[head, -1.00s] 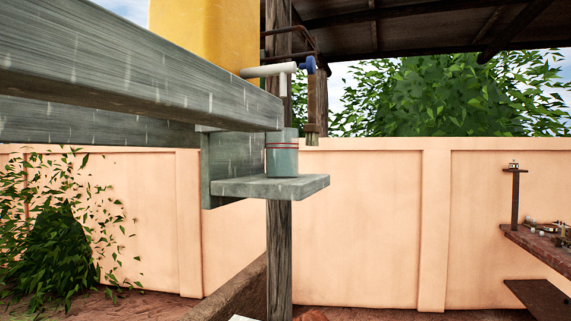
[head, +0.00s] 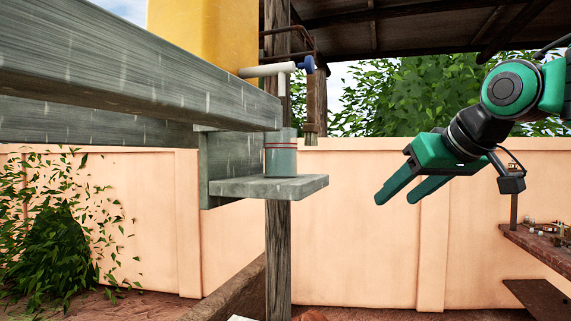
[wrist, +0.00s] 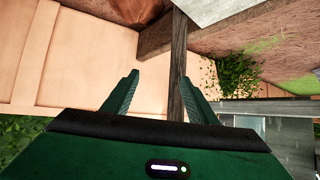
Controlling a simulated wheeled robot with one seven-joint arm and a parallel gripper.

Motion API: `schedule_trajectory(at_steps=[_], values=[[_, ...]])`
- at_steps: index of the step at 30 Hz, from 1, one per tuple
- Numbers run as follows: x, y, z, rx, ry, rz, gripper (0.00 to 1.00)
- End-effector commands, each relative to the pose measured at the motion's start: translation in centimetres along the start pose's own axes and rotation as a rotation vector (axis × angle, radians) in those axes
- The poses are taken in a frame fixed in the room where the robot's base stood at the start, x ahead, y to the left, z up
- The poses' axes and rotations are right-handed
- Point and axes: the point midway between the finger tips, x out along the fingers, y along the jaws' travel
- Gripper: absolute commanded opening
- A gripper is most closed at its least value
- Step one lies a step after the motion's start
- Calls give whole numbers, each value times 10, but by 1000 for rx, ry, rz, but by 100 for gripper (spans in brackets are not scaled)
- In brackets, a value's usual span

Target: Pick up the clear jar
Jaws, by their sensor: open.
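The clear jar (head: 281,158) stands upright on a small grey wooden shelf (head: 268,186), close to the wooden post. It looks grey-green and see-through, with a thin reddish band near its top. My gripper (head: 394,197) is to the right of the shelf in the head view, empty, with its two green fingers apart and pointing down and left. A clear gap shows between the fingers and the jar. In the wrist view the open fingers (wrist: 158,84) frame only wall and post; I cannot make out the jar there.
A thick grey beam (head: 150,75) runs above and left of the jar. A white pipe with a blue-handled tap (head: 306,65) is above it. A wooden post (head: 278,250) stands behind the shelf. A brown table (head: 540,243) is at right.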

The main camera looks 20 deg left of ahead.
Motion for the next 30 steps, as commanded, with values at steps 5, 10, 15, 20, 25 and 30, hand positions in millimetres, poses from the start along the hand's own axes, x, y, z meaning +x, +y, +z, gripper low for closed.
schedule_trajectory(at_steps=[5,10,15,20,25,30], values=[[-26,-117,-89,-167,179,-192,53],[-48,-169,-120,-232,258,-279,53],[-40,-194,-107,-235,233,-323,53],[-28,-200,-107,-234,226,-330,53],[-4,-208,-111,-233,224,-329,53],[12,-214,-114,-233,226,-327,53]])
